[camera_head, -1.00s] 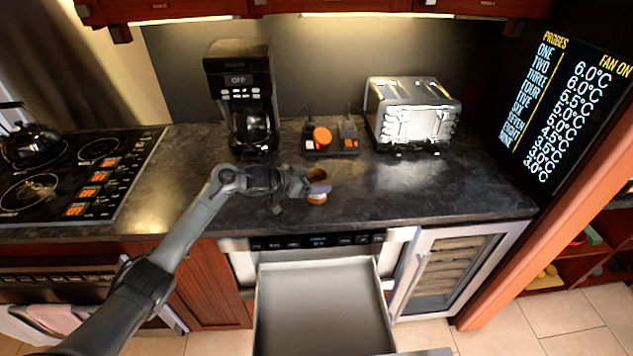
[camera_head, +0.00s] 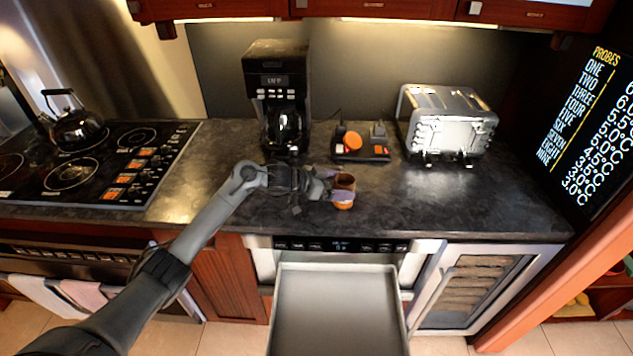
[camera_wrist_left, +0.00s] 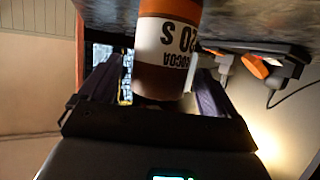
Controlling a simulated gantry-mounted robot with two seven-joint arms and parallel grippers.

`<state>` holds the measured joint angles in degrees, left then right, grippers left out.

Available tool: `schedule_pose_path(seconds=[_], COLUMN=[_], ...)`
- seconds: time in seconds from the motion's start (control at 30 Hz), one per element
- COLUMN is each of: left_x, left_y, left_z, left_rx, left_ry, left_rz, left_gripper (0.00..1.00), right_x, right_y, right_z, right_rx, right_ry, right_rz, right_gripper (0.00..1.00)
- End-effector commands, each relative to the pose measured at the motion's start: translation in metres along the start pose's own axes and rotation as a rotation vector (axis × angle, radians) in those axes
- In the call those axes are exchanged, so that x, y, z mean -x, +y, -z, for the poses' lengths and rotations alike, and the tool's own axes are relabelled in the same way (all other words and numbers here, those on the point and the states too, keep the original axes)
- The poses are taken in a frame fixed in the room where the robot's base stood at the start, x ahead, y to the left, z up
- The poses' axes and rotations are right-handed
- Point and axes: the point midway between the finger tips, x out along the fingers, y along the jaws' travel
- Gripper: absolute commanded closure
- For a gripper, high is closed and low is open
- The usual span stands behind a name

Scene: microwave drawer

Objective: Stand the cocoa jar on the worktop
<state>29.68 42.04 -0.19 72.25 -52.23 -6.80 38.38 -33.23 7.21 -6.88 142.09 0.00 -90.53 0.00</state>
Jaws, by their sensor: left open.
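The cocoa jar (camera_head: 344,184), brown and orange with a white label, stands upright on the worktop (camera_head: 430,205) near its front edge. In the left wrist view the jar (camera_wrist_left: 167,45) shows its white label upside down, with the worktop at the top of the picture. My left gripper (camera_head: 337,187) is open, with its dark fingers on either side of the jar. A gap shows between the jar and the left-hand finger; contact on the other side is unclear. My right gripper is not in view.
A coffee maker (camera_head: 278,85), a small black tray (camera_head: 345,157) with an orange item, and a toaster (camera_head: 450,122) stand behind. A kettle (camera_head: 76,128) sits on the hob at left. The open drawer (camera_head: 338,312) lies below the front edge. The worktop right of the jar is clear.

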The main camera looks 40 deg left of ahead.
Motion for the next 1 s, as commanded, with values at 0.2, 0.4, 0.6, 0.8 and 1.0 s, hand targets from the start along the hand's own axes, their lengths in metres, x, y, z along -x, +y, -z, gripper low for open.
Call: schedule_pose_path(seconds=[0.2, 0.4, 0.6, 0.8, 1.0], left_x=[0.043, 0.074, 0.093, 0.098, 0.099], left_y=[0.000, 0.000, 0.000, 0.001, 0.000], left_z=[0.000, 0.000, 0.000, 0.000, 0.000], left_rx=[-0.005, -0.003, -0.001, -0.001, -0.001], left_ry=[-0.005, -0.003, -0.002, -0.001, 0.000], left_rz=[0.001, 0.001, 0.000, -0.001, 0.000], left_gripper=[0.09, 0.09, 0.09, 0.09, 0.09], right_x=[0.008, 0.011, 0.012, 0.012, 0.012], right_y=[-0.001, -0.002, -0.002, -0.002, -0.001], right_z=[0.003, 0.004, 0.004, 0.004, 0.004], right_rx=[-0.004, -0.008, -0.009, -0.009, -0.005], right_ry=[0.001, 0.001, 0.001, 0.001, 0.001], right_rz=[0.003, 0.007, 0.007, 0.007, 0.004], right_gripper=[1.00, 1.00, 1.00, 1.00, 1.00])
